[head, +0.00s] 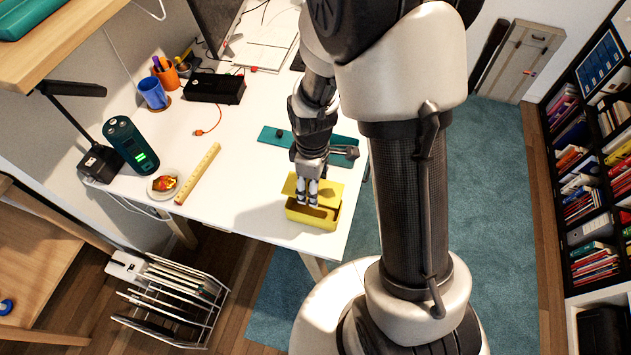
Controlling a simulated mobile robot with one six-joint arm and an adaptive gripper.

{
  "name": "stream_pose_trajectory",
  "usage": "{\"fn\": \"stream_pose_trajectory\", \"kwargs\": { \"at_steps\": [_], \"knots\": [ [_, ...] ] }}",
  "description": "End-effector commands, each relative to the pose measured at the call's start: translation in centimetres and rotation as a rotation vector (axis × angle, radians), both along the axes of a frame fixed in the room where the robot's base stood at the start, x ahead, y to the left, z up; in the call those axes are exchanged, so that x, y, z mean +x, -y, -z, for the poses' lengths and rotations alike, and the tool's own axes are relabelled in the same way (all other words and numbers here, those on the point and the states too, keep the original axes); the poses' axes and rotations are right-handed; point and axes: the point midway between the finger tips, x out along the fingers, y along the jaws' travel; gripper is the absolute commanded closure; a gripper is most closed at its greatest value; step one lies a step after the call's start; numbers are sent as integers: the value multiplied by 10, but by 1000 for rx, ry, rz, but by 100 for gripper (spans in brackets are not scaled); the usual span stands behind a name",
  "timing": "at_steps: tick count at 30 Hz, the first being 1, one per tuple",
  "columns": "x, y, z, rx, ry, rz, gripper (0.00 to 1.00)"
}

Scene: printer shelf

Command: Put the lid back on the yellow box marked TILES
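The yellow box (312,222) stands near the front edge of the white desk, its open inside partly showing. No TILES marking is readable at this size. A flat yellow piece, which looks like the lid (291,186), shows at the back left of the box, partly behind my gripper. I cannot tell whether it rests on the box or is held above it. My gripper (307,204) points down over the box, with its two fingertips a little apart. The fingertips overlap the yellow surfaces, so I cannot tell whether they grip the lid.
A teal strip (273,135) lies behind my gripper. The desk left of the yellow box is clear.

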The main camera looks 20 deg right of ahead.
Motion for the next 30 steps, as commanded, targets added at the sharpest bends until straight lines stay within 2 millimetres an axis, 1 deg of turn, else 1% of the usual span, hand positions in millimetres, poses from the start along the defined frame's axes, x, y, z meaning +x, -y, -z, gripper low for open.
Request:
{"fn": "stream_pose_trajectory", "kwargs": {
  "at_steps": [5,8,24,30],
  "knots": [
    [0,0,4,0,0,1,63],
    [0,0,10,0,-1,1,63],
    [0,0,61,0,-1,1,63],
    [0,0,70,0,-1,1,63]
  ]
}}
